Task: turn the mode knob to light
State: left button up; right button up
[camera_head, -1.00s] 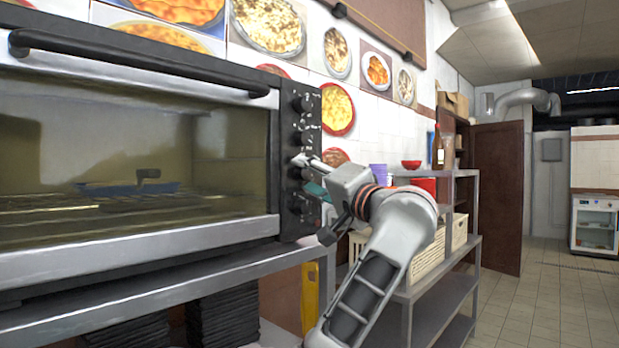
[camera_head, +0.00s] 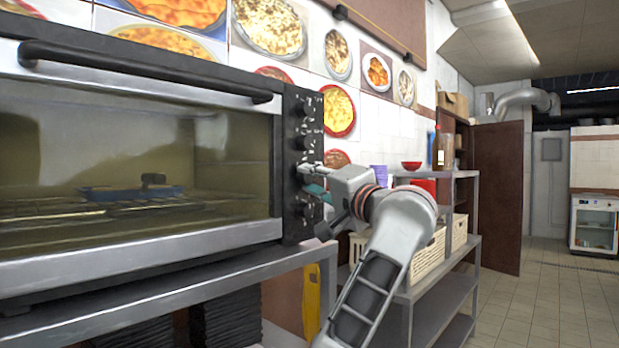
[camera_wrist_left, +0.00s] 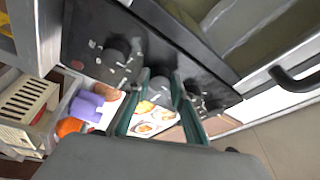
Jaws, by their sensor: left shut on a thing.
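The oven (camera_head: 150,262) has a black control panel (camera_head: 291,230) on its right side with a column of dark knobs. My left gripper (camera_head: 308,178) reaches in from the right and is shut on the third knob from the top. In the left wrist view that knob (camera_wrist_left: 158,86) sits between the two green-tipped fingers (camera_wrist_left: 152,96). Another knob (camera_wrist_left: 118,55) shows to its left and one (camera_wrist_left: 205,101) to its right. The labels are too small to read, so I cannot tell the knob's setting. My right gripper is out of view.
The oven door is closed, its handle (camera_head: 145,68) across the top. A blue thing (camera_head: 130,193) is inside on a rack. The oven stands on a metal table (camera_head: 165,290). A shelf (camera_head: 440,285) with baskets is behind my arm; open floor (camera_head: 540,295) lies to the right.

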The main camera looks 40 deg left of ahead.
pick_arm(q)
jog(key=shift+s+r+m+h+p, duration=0.1)
jog(key=shift+m+h+p, duration=0.35)
jog(key=shift+m+p, duration=0.7)
jog(key=shift+w+r+m+h+p, duration=0.1)
jog(key=shift+m+h+p, duration=0.5)
jog(key=shift+m, duration=1)
jog(key=shift+s+r+m+h+p, duration=0.1)
jog(key=shift+m+h+p, duration=0.15)
jog(key=shift+m+p, duration=1)
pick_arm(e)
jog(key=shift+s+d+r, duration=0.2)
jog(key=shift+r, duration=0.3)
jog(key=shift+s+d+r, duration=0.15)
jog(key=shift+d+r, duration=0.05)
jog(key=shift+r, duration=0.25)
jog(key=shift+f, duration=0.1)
pick_arm(q)
jog(key=o, duration=1.1)
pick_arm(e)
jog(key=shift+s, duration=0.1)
